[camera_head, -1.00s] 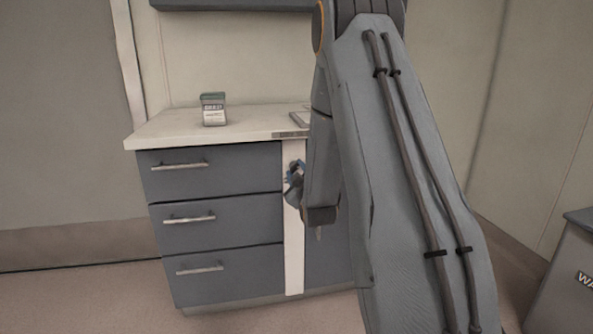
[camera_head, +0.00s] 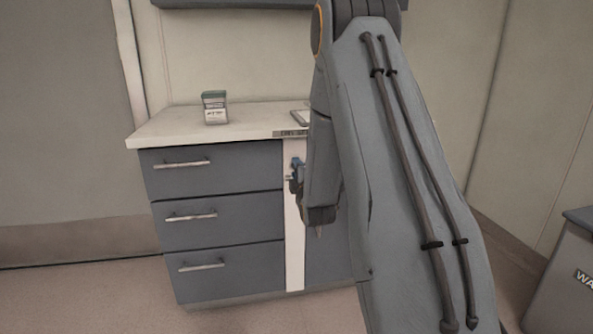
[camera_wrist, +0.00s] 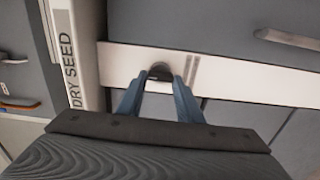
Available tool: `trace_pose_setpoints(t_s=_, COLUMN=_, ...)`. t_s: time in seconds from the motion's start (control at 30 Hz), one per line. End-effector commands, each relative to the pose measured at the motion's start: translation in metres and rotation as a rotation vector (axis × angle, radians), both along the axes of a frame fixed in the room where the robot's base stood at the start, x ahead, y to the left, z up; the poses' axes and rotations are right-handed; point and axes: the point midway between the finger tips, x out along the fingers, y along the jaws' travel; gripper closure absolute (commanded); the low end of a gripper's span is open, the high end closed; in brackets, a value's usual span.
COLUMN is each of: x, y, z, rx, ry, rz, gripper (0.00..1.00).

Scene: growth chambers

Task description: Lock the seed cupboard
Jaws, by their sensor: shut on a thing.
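The seed cupboard's dark grey door (camera_head: 328,262) is under the worktop, right of a white upright strip (camera_head: 294,245); my arm hides much of it. The worktop edge carries a label reading "DRY SEED" (camera_wrist: 71,70) in the wrist view. A small dark rounded knob (camera_wrist: 160,71) sits on the white strip, which also shows in the wrist view (camera_wrist: 225,78). My gripper (camera_wrist: 159,84), with blue fingers, is shut on the knob, one finger at each side. In the head view my gripper (camera_head: 296,172) is at the strip, partly hidden by my arm.
Grey drawers (camera_head: 217,228) with bar handles are shut, left of the strip. A small labelled box (camera_head: 214,108) and a flat item (camera_head: 300,117) lie on the worktop (camera_head: 175,128). A grey bin (camera_head: 570,275) stands at right. Floor at left is clear.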

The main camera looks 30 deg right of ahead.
Motion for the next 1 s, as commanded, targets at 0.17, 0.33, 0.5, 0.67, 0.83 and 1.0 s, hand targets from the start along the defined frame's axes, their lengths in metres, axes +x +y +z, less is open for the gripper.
trace_pose_setpoints(t_s=0.17, x=0.0002, y=0.0004, z=-0.0001, rx=-0.032, ry=0.009, rz=0.001, gripper=0.9)
trace_pose_setpoints(t_s=0.33, x=0.0002, y=0.0004, z=-0.0002, rx=-0.039, ry=0.011, rz=0.001, gripper=0.9)
trace_pose_setpoints(t_s=0.5, x=0.0002, y=0.0005, z=-0.0002, rx=-0.039, ry=0.011, rz=0.001, gripper=0.9)
trace_pose_setpoints(t_s=0.67, x=0.0002, y=0.0004, z=-0.0002, rx=-0.039, ry=0.011, rz=0.001, gripper=0.59)
trace_pose_setpoints(t_s=0.83, x=0.0002, y=0.0002, z=-0.0003, rx=-0.038, ry=0.011, rz=0.0, gripper=0.49)
trace_pose_setpoints(t_s=1.0, x=-0.0004, y=0.0, z=-0.0003, rx=-0.038, ry=0.011, rz=0.0, gripper=0.49)
